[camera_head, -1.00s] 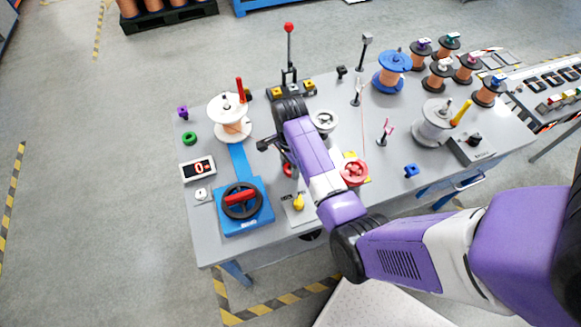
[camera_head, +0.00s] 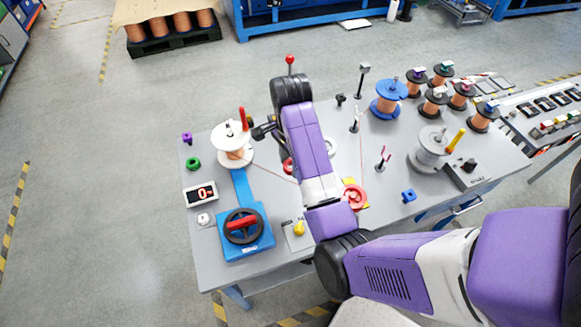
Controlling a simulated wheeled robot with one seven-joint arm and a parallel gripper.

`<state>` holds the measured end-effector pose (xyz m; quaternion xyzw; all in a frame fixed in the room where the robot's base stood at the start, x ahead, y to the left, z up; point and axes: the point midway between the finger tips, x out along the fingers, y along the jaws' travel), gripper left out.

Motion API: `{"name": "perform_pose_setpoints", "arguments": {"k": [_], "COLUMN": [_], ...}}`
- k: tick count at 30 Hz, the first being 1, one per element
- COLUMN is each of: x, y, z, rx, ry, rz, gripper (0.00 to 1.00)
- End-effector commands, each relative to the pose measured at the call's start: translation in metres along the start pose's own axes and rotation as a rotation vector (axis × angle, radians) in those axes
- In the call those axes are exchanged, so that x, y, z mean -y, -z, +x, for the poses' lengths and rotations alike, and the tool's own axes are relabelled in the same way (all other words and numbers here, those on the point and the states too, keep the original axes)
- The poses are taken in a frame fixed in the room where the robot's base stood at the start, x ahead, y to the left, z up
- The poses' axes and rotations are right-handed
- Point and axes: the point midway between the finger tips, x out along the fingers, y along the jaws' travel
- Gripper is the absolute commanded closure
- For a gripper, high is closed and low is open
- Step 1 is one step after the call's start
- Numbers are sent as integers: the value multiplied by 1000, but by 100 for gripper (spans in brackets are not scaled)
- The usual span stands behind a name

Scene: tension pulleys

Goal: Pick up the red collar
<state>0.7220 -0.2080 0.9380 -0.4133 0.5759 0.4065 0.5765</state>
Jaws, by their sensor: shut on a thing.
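The red collar (camera_head: 288,165) shows only in part, at the left edge of my purple forearm, which hides the rest of it. My gripper (camera_head: 287,158) is mostly hidden behind my own wrist and arm. It is shut on the red collar, above the grey workbench (camera_head: 225,180). The collar appears clear of the bench top, though its exact height is hard to judge.
A blue handwheel unit (camera_head: 245,230) is at the front left. A red pulley (camera_head: 353,195) sits right of my arm. A red-balled lever (camera_head: 290,60) rises behind my wrist.

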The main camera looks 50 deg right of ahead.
Motion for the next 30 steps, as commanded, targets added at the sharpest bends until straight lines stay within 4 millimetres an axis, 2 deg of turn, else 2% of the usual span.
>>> {"name": "perform_pose_setpoints", "arguments": {"k": [3,9,12,16,30], "x": [2,-3,4,4,-3], "y": [-2,-6,-2,-1,-2], "z": [-11,-20,-30,-39,-45], "rx": [2,8,2,0,5], "ry": [5,-8,12,11,-9], "rz": [-3,-5,1,1,-2], "gripper": [96,96,96,96,96]}}
